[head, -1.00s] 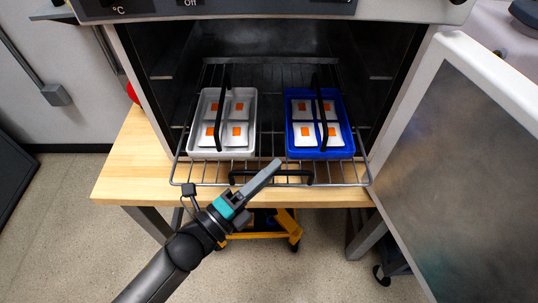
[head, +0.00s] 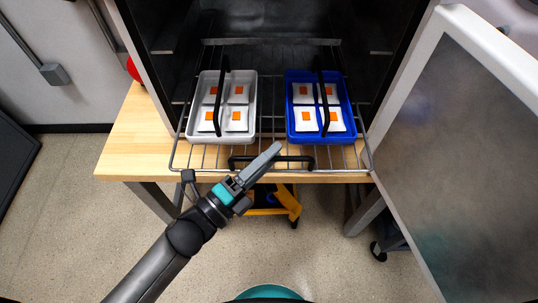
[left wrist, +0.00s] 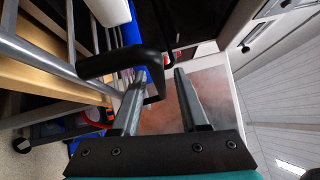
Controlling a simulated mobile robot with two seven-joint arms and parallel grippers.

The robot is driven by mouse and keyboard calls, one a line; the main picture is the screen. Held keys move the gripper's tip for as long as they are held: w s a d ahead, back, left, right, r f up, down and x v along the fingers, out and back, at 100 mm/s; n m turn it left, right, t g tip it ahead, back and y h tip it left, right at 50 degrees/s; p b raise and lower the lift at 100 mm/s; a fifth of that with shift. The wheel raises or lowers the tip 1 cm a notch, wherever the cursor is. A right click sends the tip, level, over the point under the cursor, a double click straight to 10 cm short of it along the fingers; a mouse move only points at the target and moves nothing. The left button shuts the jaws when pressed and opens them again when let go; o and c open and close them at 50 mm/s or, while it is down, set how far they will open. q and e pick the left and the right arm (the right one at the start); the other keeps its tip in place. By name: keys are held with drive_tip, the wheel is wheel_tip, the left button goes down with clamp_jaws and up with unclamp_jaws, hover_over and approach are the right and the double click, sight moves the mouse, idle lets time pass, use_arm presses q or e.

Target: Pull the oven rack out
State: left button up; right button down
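The wire oven rack (head: 200,168) sticks out of the oven at the front, with a black handle (head: 298,160) on its front bar. A white tray (head: 193,128) and a blue tray (head: 349,128) stand on it. My left gripper (head: 272,150) reaches across the handle from the front. In the left wrist view, its fingers (left wrist: 160,98) stand apart and the black handle (left wrist: 112,62) reaches into the space by the left finger. A gap shows beside the right finger. Whether a finger touches the handle is unclear. My right gripper is not in view.
The open oven door (head: 455,140) stands on the right. The wooden table (head: 125,150) under the oven has bare room on the left. A yellow cart (head: 280,200) is below the table. Each tray has an upright black handle and several white packets with orange squares.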

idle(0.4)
use_arm(q)
drive_tip(key=v, duration=1.5)
drive_tip(key=shift+b, duration=0.4)
drive_tip(key=shift+a+f, duration=0.1)
drive_tip(key=shift+a, duration=0.05)
drive_tip(key=w+a+f+n+y, duration=0.1)
drive_tip(key=a+f+n+y, duration=0.3)
drive_tip(key=f, duration=0.5)
drive_tip(key=w+a+f+n+y, duration=0.1)
drive_tip(key=a+f+n+y, duration=0.25)
drive_tip(key=f+n, duration=0.4)
drive_tip(key=s+a+f+n+g+y, duration=0.1)
drive_tip(key=s+f+n+g+y, duration=0.15)
drive_tip(key=f, duration=0.55)
drive_tip(key=s+a+f+n+g+y, duration=0.2)
drive_tip(key=s+f+n+g, duration=0.15)
drive_tip(key=f, duration=0.35)
drive_tip(key=s+d+f+n+g+y, duration=0.1)
drive_tip(key=s+d+f+n+g, duration=0.1)
drive_tip(key=s+f+n+g, duration=0.4)
drive_tip(key=s+f+n, duration=0.2)
drive_tip(key=s+f, duration=0.3)
drive_tip(key=s, duration=0.5)
drive_tip(key=shift+d+n+g+y, duration=0.3)
drive_tip(key=shift+n+g+y, duration=0.05)
drive_tip(key=shift+g+y, duration=0.05)
